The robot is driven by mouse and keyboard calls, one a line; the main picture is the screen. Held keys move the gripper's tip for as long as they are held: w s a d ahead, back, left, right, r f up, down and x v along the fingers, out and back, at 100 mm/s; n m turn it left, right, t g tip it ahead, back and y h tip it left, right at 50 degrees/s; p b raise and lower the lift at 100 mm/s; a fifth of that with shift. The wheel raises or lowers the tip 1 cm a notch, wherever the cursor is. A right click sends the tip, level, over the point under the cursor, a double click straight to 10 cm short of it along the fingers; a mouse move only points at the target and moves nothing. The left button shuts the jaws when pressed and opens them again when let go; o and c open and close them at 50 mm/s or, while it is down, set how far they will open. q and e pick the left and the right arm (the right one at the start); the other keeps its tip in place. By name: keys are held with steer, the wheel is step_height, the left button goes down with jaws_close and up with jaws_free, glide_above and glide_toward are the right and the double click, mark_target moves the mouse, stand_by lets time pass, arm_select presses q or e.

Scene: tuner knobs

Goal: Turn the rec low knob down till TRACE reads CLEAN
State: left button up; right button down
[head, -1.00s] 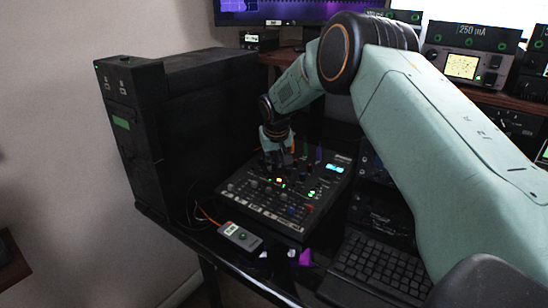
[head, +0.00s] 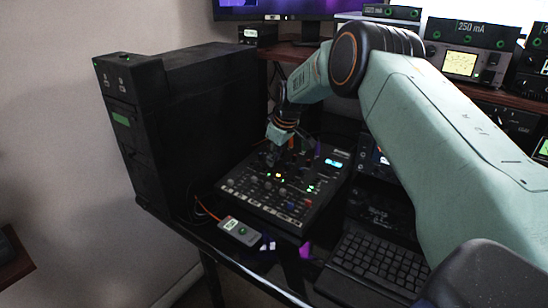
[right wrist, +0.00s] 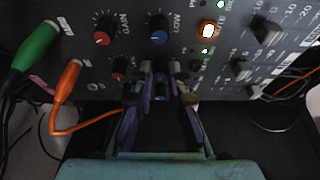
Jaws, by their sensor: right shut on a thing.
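The dark mixer (head: 232,186) lies on the desk, with rows of knobs and lit lamps. My right gripper (head: 272,158) reaches down to its back left part. In the right wrist view, my right gripper (right wrist: 160,88) has its two fingers on either side of a small blue knob (right wrist: 160,90) and is shut on it. Another blue knob (right wrist: 158,32), marked LOW, stands above it, clear of the fingers. I cannot read a label that names the held knob. A grey box (head: 240,231) with a small pale screen lies in front of the mixer; its text is too small to read.
Green (right wrist: 36,46) and orange (right wrist: 67,80) plugs stand left of the fingers, beside red knobs (right wrist: 103,33).

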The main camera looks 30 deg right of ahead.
steer(key=shift+w+r, duration=0.15)
steer(key=shift+r, duration=0.05)
stand_by(0.3)
steer(key=c, duration=1.7)
jaws_free()
steer(key=o, duration=0.4)
steer(key=shift+f, duration=0.1)
steer(key=shift+c, duration=0.2)
steer(key=v, duration=1.2)
